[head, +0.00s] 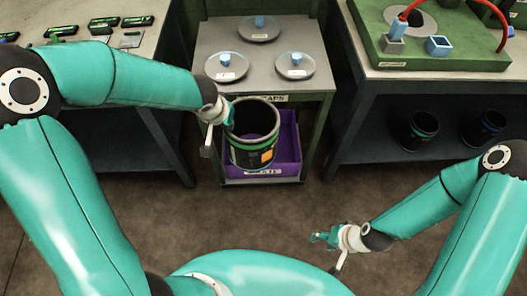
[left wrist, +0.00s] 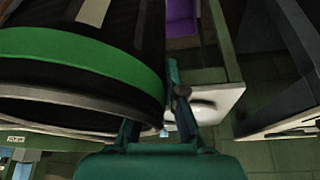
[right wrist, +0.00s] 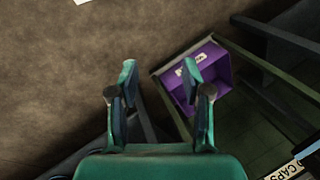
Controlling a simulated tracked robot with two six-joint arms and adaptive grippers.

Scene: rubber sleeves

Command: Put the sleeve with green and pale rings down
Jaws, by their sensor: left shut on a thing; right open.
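The sleeve (head: 250,152) is a wide black open cylinder with green and pale rings and an orange patch. My left gripper (head: 226,112) is shut on its left wall and holds it roughly upright, in front of the small cart in the head view. In the left wrist view the sleeve (left wrist: 80,65) fills the upper left, its green ring clear, with the left gripper (left wrist: 155,100) at its edge. My right gripper (head: 322,237) is open and empty low over the floor; its spread fingers also show in the right wrist view (right wrist: 160,75).
A purple bin (head: 290,145) stands on the cart's lower shelf, partly hidden by the sleeve. Three round caps (head: 295,66) lie on the cart top (head: 215,38). The right bench (head: 400,74) carries a green board (head: 460,55); two dark sleeves (head: 420,130) stand beneath it. Front floor is clear.

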